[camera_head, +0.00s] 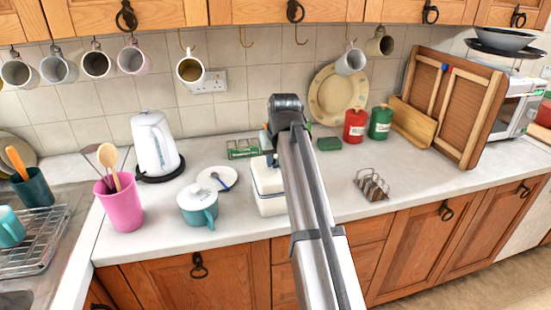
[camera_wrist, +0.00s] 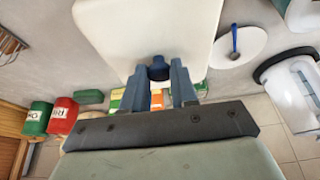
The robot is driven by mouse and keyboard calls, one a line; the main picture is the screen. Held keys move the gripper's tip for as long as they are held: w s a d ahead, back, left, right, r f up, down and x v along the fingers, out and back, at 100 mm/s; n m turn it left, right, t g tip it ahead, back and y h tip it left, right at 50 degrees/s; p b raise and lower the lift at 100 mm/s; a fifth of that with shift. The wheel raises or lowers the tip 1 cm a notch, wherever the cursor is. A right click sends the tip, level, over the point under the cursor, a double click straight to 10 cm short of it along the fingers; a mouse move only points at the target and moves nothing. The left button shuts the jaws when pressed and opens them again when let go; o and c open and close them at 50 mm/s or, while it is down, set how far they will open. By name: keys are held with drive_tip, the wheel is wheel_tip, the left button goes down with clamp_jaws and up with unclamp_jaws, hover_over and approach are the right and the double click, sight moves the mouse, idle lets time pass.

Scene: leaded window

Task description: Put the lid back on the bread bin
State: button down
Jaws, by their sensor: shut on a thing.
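The bread bin (camera_head: 272,206) is a white box on the worktop, partly hidden behind my arm. Its white lid (camera_head: 266,174) shows at the top of the box, left of my arm; I cannot tell whether it is fully seated. In the wrist view the lid (camera_wrist: 105,32) is a large pale panel with a dark blue knob (camera_wrist: 159,70). My gripper (camera_wrist: 159,84) is shut on this knob, one finger on each side. In the head view my arm hides the fingertips.
A teal-and-white lidded pot (camera_head: 197,207), a saucer with a spoon (camera_head: 216,178) and a white kettle (camera_head: 155,145) stand left of the bin. Green boxes (camera_head: 243,149) lie behind. Red (camera_head: 355,126) and green (camera_head: 380,123) canisters and a toast rack (camera_head: 372,186) are to the right.

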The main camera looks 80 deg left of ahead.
drive_tip(key=shift+c, duration=1.6)
unclamp_jaws()
drive_tip(key=shift+r, duration=0.15)
drive_tip(key=shift+r, duration=3.35)
clamp_jaws()
